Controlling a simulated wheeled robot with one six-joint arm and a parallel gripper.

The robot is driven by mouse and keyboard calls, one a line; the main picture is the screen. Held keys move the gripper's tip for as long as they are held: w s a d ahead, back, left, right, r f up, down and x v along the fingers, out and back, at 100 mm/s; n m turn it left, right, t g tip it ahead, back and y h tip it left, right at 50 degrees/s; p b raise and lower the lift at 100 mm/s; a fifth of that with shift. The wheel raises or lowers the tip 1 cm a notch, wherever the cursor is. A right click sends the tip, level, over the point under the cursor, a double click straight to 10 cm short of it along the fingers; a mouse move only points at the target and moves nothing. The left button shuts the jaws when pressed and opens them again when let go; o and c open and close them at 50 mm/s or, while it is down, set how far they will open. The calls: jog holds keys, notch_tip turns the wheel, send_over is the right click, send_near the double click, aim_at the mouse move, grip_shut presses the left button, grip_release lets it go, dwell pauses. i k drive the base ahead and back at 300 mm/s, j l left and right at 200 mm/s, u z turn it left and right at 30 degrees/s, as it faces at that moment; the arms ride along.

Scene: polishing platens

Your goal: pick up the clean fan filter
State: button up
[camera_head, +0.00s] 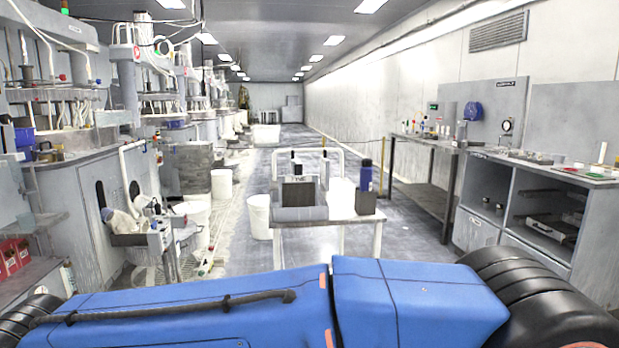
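I cannot make out a clean fan filter for certain. A white table (334,216) stands ahead of me near the middle. On it is a dark grey box-like item (298,194) with a lighter grey block (300,213) in front; I cannot tell whether either is a filter. My blue arm covers the bottom of the view and hides what is close in front. My gripper is outside the view.
A blue bottle (366,175) stands at the table's right side by a dark holder (365,203). White bins (259,217) stand left of the table. Machines line the left. An open-shelved cabinet (530,205) and bench (424,141) line the right. Clear floor lies between table and cabinet.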

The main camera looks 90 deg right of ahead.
aim_at(325, 164)
jog(key=z, duration=2.9)
